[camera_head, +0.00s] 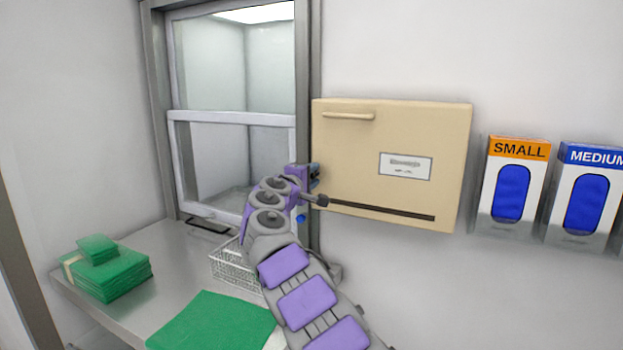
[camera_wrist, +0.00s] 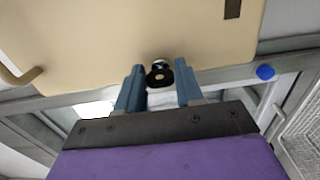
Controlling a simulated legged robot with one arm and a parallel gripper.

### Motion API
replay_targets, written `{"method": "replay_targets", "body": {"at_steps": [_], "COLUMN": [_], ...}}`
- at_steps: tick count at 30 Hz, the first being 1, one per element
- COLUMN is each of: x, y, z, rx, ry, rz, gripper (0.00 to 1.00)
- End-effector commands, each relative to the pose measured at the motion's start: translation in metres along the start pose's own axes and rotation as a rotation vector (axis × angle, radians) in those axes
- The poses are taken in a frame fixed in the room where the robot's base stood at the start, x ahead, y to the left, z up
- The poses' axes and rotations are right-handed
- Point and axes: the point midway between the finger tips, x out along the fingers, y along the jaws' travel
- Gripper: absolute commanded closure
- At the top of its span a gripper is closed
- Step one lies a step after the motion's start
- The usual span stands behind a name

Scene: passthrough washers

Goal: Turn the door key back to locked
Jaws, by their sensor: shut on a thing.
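My gripper (camera_wrist: 159,80) shows two blue fingers in the wrist view, shut on the key. The key (camera_wrist: 160,75) has a dark rounded head with a hole, between the fingers; its tip is hidden. In the head view my gripper (camera_head: 309,178) is at the window's right frame post, by the left edge of the beige cabinet. The key cannot be made out there, hidden by my gripper. Its turn angle is hard to tell.
A sliding window (camera_head: 232,117) stands behind a steel counter (camera_head: 190,255) with green cloths (camera_head: 110,270) and a wire basket (camera_head: 232,266). The beige cabinet (camera_head: 390,150) and glove boxes (camera_head: 513,185) are on the right wall. A blue knob (camera_wrist: 265,72) sits on the frame.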

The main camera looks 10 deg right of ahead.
Motion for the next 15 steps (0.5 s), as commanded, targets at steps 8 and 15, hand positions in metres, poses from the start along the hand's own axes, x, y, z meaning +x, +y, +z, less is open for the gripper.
{"method": "replay_targets", "body": {"at_steps": [8,15], "x": [0.0012,0.0005], "y": [-0.0074,-0.0046], "z": [-0.0006,-0.0004], "rx": [-0.002,-0.002], "ry": [-0.002,-0.001], "rz": [-0.012,-0.007], "gripper": [0.62,0.39]}}
